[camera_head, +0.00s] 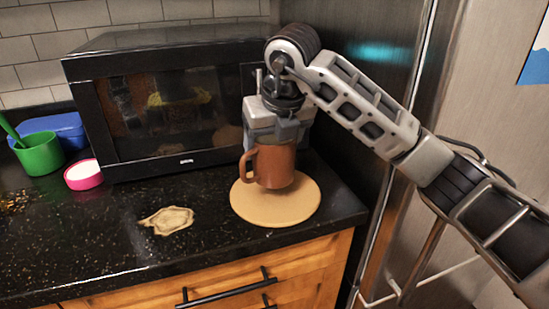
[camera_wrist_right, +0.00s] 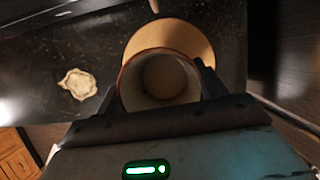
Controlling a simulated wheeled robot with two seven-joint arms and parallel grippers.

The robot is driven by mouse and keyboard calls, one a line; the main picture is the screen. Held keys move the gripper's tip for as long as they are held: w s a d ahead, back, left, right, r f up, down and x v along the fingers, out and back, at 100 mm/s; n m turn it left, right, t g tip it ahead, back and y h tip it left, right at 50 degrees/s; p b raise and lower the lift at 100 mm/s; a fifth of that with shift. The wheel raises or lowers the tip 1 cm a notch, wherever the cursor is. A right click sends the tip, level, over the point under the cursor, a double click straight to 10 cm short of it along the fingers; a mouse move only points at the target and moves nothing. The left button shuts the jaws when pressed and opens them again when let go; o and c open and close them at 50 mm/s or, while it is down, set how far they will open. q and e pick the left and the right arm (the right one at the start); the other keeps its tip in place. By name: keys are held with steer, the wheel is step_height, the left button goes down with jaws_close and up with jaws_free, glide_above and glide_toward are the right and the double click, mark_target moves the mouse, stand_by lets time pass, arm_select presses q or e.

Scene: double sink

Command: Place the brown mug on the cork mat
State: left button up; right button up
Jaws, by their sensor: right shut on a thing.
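The brown mug (camera_head: 273,165) is upright in my right gripper (camera_head: 275,130), which is shut on it from above. The mug's handle points left in the head view. The mug is over the round cork mat (camera_head: 275,212) near the counter's right end; I cannot tell whether its base touches the mat. In the right wrist view the mug (camera_wrist_right: 158,80) is seen from above between the two fingers (camera_wrist_right: 160,88), looks empty, and covers part of the cork mat (camera_wrist_right: 170,32). My left gripper is not in view.
A black microwave (camera_head: 165,105) stands behind the mat, with a fridge to the right. A green cup (camera_head: 40,153), a pink-rimmed bowl (camera_head: 84,175) and a blue container (camera_head: 65,130) are at the left.

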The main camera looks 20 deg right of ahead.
mark_target(274, 160)
steer(key=shift+w+d+f, duration=0.2)
steer(key=shift+f, duration=0.1)
steer(key=shift+w+d+f+p, duration=0.15)
steer(key=shift+f+p, duration=0.2)
steer(key=shift+f, duration=1.4)
steer(key=o, duration=1.2)
steer(key=shift+f, duration=0.1)
steer(key=shift+c, duration=0.2)
steer(key=v, duration=1.2)
